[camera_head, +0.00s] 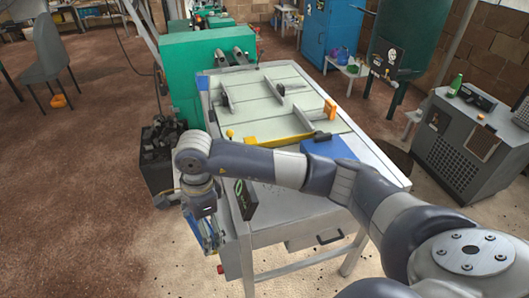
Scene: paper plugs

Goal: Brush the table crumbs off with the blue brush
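The metal table (275,232) stands in the middle with a pale green top surface (262,118). A blue block-like thing (328,148) lies near its right edge, partly hidden behind my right arm. A small dark piece sits on it. I cannot tell whether it is the blue brush. I cannot make out crumbs on the table. My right arm reaches across the table's near part from the right. Its gripper (207,238) hangs down beyond the table's left edge, small and partly blurred by bluish parts, so its opening is unclear. My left gripper is not in view.
A yellow strip (280,140), metal brackets (227,97) and an orange piece (330,109) are on the table top. A green machine (190,75) adjoins its far left. A grey cabinet (460,140) stands at right. Brown floor (80,200) lies open at left.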

